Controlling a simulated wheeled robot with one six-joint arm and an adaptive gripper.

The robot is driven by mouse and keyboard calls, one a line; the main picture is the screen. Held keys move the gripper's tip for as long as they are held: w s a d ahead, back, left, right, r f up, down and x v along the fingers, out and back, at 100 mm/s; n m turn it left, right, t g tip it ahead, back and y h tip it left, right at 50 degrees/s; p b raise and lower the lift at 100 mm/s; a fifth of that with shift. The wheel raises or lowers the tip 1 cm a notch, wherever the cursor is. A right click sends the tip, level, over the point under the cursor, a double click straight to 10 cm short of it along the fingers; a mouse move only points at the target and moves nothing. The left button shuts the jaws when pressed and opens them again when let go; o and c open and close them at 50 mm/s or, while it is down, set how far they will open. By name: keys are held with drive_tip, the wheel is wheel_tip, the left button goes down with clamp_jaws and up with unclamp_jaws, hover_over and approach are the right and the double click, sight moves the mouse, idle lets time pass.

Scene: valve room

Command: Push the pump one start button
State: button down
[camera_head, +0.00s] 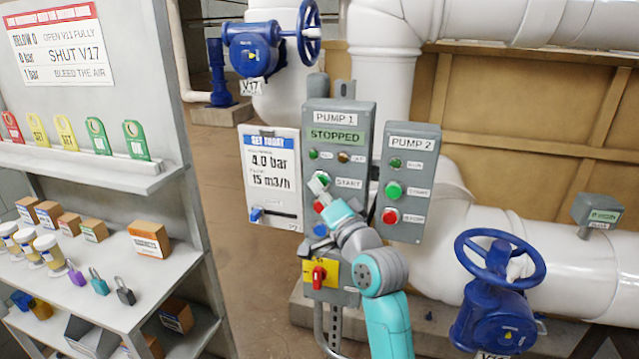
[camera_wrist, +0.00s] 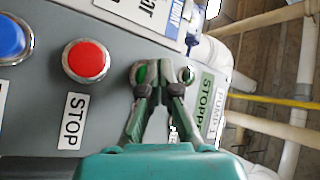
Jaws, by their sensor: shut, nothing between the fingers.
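The grey pump 1 panel (camera_head: 337,115) stands in the middle of the head view, labelled PUMP 1, and its display (camera_head: 337,136) reads STOPPED. The START label (camera_head: 348,182) shows beside my gripper (camera_head: 320,184), which covers the spot left of that label. In the wrist view my gripper (camera_wrist: 163,74) is shut and empty, its tips over the panel between the red stop button (camera_wrist: 86,61) and the STOPPED display (camera_wrist: 206,97). A green round part (camera_wrist: 143,74), seemingly the start button, shows partly behind the fingers. I cannot tell whether the tips touch it.
The pump 2 panel (camera_head: 407,150) with its own green button (camera_head: 393,190) hangs close on the right. A settings board (camera_head: 270,165) is on the left. A blue button (camera_wrist: 10,40) lies beyond the red one. Shelving (camera_head: 95,270) fills the left side; a blue valve wheel (camera_head: 500,258) stands right.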

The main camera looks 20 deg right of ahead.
drive_tip(key=shift+w+d, duration=0.1)
idle(0.6)
drive_tip(key=shift+s+a, duration=0.55)
drive_tip(key=shift+s, duration=0.15)
drive_tip(key=shift+s, duration=0.1)
drive_tip(key=shift+s+a, duration=0.75)
drive_tip(key=shift+s, duration=0.25)
drive_tip(key=shift+s+a, duration=0.7)
drive_tip(key=shift+s, duration=0.25)
